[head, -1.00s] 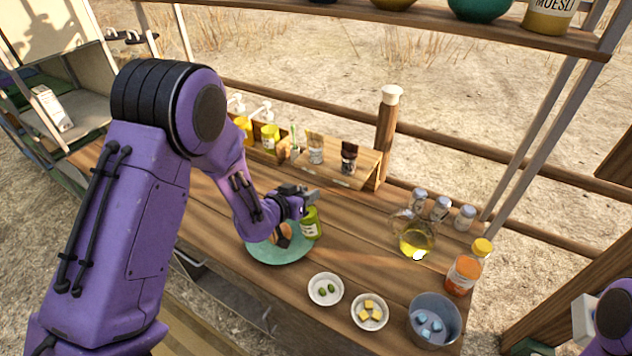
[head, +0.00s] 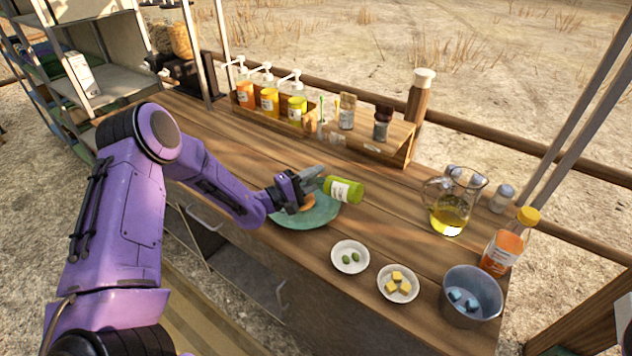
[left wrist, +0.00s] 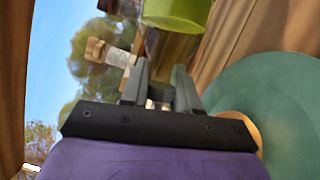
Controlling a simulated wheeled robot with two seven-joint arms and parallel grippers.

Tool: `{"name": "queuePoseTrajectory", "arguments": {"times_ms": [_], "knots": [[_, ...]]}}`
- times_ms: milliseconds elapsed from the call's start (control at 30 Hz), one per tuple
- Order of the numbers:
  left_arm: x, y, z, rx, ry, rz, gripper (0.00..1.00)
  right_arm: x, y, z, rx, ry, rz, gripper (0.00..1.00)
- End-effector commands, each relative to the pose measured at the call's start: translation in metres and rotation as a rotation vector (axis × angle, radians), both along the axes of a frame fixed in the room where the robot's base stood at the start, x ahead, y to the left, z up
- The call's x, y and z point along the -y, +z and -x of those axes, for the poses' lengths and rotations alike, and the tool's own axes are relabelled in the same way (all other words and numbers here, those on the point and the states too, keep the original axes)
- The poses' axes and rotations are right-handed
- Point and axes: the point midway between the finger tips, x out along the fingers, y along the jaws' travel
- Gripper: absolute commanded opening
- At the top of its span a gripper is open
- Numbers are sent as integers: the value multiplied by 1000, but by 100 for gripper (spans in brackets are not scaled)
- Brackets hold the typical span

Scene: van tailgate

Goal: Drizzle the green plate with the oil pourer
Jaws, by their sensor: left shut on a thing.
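The oil pourer, a green bottle with a white label (head: 345,190), is in my left gripper (head: 308,180). The gripper is shut on it and holds it tipped nearly on its side above the right part of the green plate. In the left wrist view its green body (left wrist: 178,12) shows at the top, past the fingers (left wrist: 160,92). I cannot make out its spout or any stream. The green plate (head: 318,217) lies on the wooden counter with an orange-brown food piece on it, partly hidden by the gripper. The plate also shows in the left wrist view (left wrist: 290,95).
A glass jug of yellow liquid (head: 452,208) and an orange bottle (head: 508,242) stand right. A rack of pump bottles (head: 268,102) stands behind.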

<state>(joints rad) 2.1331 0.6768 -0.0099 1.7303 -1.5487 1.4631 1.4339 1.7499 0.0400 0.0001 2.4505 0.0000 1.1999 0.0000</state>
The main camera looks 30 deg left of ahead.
Motion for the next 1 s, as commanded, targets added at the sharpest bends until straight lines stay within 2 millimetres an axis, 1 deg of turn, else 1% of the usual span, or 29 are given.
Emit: {"name": "queuePoseTrajectory", "arguments": {"times_ms": [33, 200, 467, 767, 1000], "knots": [[0, -3, 0, 0, 0, 25, 0, 0, -5, 0, 1, 0, 1, 43], [0, -1, 0, -2, -1, 57, 0, 0, -5, 0, 1, 0, 1, 43], [0, -1, 0, -2, 0, 54, 0, 0, -4, 0, 1, 0, 1, 43], [-8, -1, -1, -3, -1, 53, 0, 0, -4, 0, 1, 0, 1, 43], [-4, -1, 3, -3, -1, 52, 0, 0, -2, 0, 1, 0, 1, 43]]}}
